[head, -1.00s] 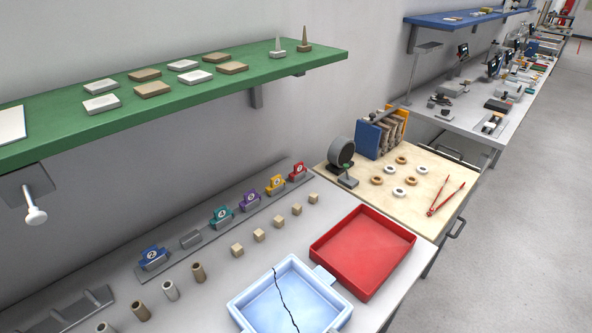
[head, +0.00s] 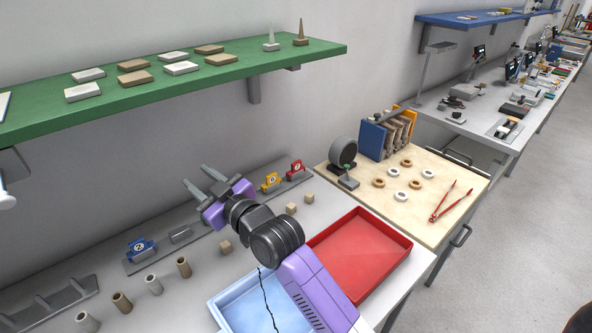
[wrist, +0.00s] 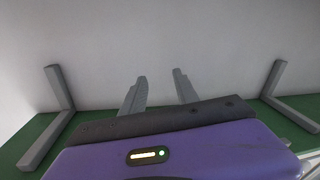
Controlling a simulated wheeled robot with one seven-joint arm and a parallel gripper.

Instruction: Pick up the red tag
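The red tag (head: 295,168) stands upright in a grey holder at the far right end of the tag row, near the wall. My gripper (head: 194,174) is open and empty, left of the red tag and above the middle of the row. In the wrist view its two grey fingers (wrist: 160,88) stand apart, with only pale wall between them. The red tag is not visible in the wrist view. A yellow tag (head: 270,182) stands just left of the red one. A blue tag (head: 140,247) stands farther left. My gripper and arm hide the row's middle.
A green shelf (head: 225,72) with flat blocks and two spikes overhangs the tag row. Small beige cubes (head: 291,208) stand in front of the tags. A wooden table (head: 452,184) adjoins right.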

